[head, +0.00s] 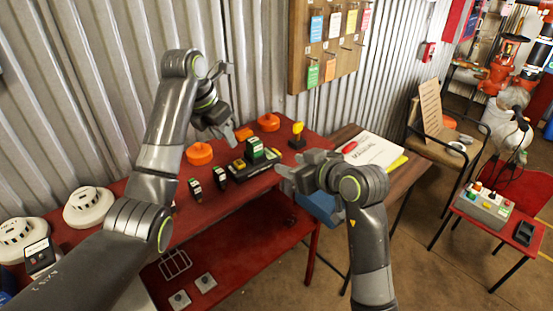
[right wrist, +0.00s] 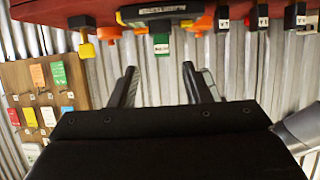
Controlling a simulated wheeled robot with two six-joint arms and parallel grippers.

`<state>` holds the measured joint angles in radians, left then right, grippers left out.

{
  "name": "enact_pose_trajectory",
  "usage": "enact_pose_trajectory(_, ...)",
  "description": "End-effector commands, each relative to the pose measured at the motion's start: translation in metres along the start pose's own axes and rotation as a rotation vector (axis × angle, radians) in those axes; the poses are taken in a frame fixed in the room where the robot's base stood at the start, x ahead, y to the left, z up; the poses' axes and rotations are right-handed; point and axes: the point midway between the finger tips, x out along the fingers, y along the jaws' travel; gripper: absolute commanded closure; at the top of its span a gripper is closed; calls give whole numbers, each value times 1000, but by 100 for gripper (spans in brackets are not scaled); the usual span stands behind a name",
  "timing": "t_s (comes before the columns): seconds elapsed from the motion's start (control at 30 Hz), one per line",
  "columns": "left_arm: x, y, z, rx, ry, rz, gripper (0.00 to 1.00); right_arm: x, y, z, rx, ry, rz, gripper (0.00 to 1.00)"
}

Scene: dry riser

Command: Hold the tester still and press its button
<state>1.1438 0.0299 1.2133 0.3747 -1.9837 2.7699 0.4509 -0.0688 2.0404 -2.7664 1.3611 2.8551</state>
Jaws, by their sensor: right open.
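A black base (head: 256,164) with a green block (head: 256,148) and yellow parts stands on the red table; it looks like the tester, but I cannot be certain. It shows upside down in the right wrist view, where the green block (right wrist: 161,44) lies beyond the fingers. My left gripper (head: 222,128) hangs above the table, behind and left of the base; its jaw gap is unclear. My right gripper (head: 284,180) is open and empty at the table's right edge, apart from the base. Its two fingers (right wrist: 160,88) show nothing between them. I cannot make out a button.
On the red table (head: 215,225) are orange discs (head: 199,154), small black labelled blocks (head: 220,174), a yellow-topped black piece (head: 297,136) and white detectors (head: 88,206). A manual (head: 374,150) lies right. A tag board (head: 328,45) hangs on the corrugated wall behind.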

Motion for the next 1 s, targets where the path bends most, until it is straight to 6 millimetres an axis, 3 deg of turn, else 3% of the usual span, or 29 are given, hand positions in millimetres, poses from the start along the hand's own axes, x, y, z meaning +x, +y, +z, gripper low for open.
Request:
enact_pose_trajectory(0.6,0,0,0,0,0,0,64,95,-1,0,-1,-1,-5,56)
enact_pose_trajectory(1.0,0,0,0,0,0,0,64,148,-1,0,-3,0,-4,56)
